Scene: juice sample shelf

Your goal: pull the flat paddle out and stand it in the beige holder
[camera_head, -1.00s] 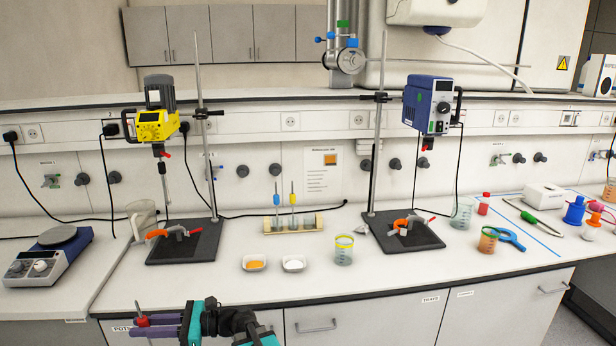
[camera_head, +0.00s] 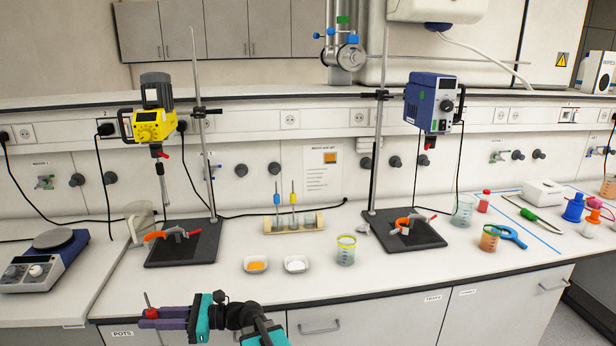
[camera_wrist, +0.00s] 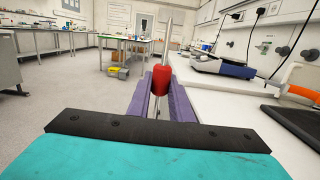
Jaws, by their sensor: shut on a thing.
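My gripper (camera_head: 149,315), with purple fingers, is low in front of the bench at the left. It is shut on a thin metal rod with a red collar (camera_wrist: 161,80), upright between the fingers in the wrist view (camera_wrist: 160,98). The rod's lower end is hidden, so I cannot see whether it carries the flat paddle. The beige holder (camera_head: 271,227) stands at the back middle of the bench, right of and beyond my gripper. It holds rods with a blue and a yellow collar.
A yellow stirrer motor (camera_head: 154,124) with a shaft below hangs over a black base at left; a blue motor (camera_head: 432,101) hangs over another at right. Two small dishes (camera_head: 256,265) and a beaker (camera_head: 346,251) stand before the holder.

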